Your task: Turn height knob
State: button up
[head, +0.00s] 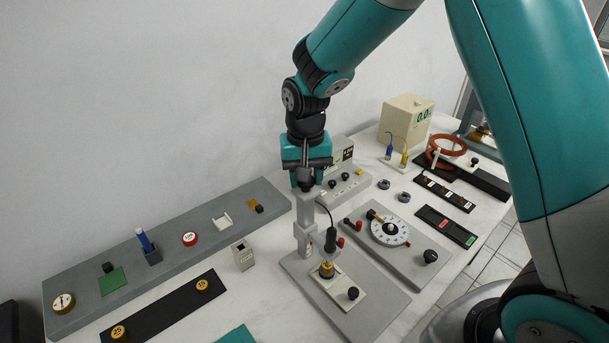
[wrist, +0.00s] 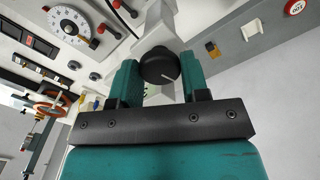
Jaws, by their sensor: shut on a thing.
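The height knob (wrist: 160,66) is a round black knob with a pale pointer line, seen in the wrist view between the two teal fingers. My gripper (wrist: 158,80) is shut on it, with one finger on each side. In the head view my gripper (head: 306,184) points down at the top of a light grey stand post (head: 303,219), and it hides most of the knob there. The post rises from a grey base plate (head: 374,308), which also carries a brass piece (head: 326,269) and a smaller black knob (head: 353,293).
To the right is a grey panel with a round white dial (head: 389,231) and a black knob (head: 430,256). A beige meter box (head: 406,122) and orange coil (head: 447,150) stand farther back. A long grey shelf (head: 165,243) with small items runs along the wall.

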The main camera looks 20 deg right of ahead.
jog(key=shift+s, duration=0.15)
jog(key=o, duration=0.9)
notch_tip(320, 180, up, 18)
jog(key=b, duration=0.2)
jog(key=shift+f+b, duration=0.25)
jog(key=shift+b, duration=0.05)
jog(key=s+a+f+n+y, duration=0.1)
jog(key=s+n, duration=0.2)
jog(key=s, duration=0.5)
jog(key=s+a+f+n+y, duration=0.1)
jog(key=s+a+f+n, duration=0.1)
jog(key=s, duration=0.6)
jog(key=s+a+f+n+y, duration=0.1)
jog(key=s+n, duration=0.3)
jog(key=s, duration=0.5)
jog(key=shift+a+f+n+y, duration=0.4)
jog(key=shift+f+y, duration=0.2)
